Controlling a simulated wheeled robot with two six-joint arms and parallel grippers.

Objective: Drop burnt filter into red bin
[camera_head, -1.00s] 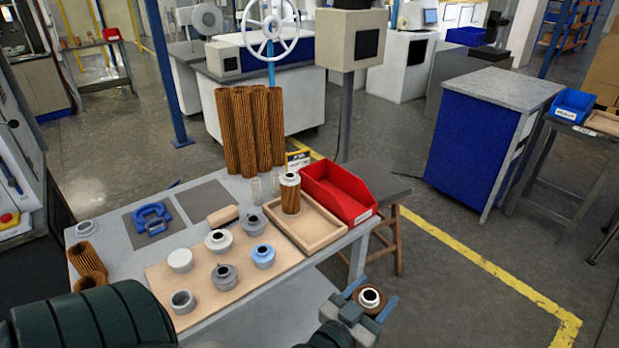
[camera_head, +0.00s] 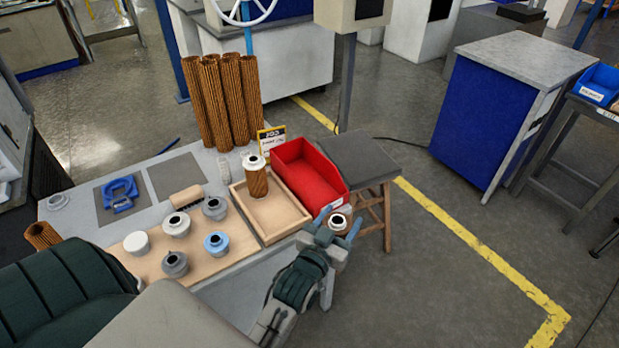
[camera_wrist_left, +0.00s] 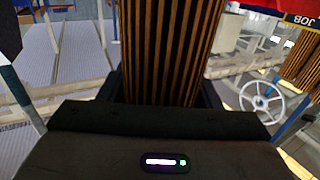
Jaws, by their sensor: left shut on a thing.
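My left gripper (camera_head: 338,223) is shut on a pleated brown filter with dark stripes (camera_wrist_left: 165,50), which fills the middle of the left wrist view. In the head view mostly its pale end cap with a dark hole shows between the blue fingers. The gripper is at the near right corner of the red bin (camera_head: 309,178), by its front edge. The bin stands at the table's right end, looks empty inside, and has a white label in front. I cannot tell the filter's height against the bin rim. My right gripper is out of view.
Left of the bin, a wooden tray (camera_head: 271,223) holds another capped brown filter (camera_head: 255,178). Several grey, white and blue caps stand on a wooden board (camera_head: 197,262). Tall brown filters (camera_head: 228,105) and a yellow-black sign (camera_head: 271,143) stand behind. A dark-topped stool (camera_head: 358,161) is to the right.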

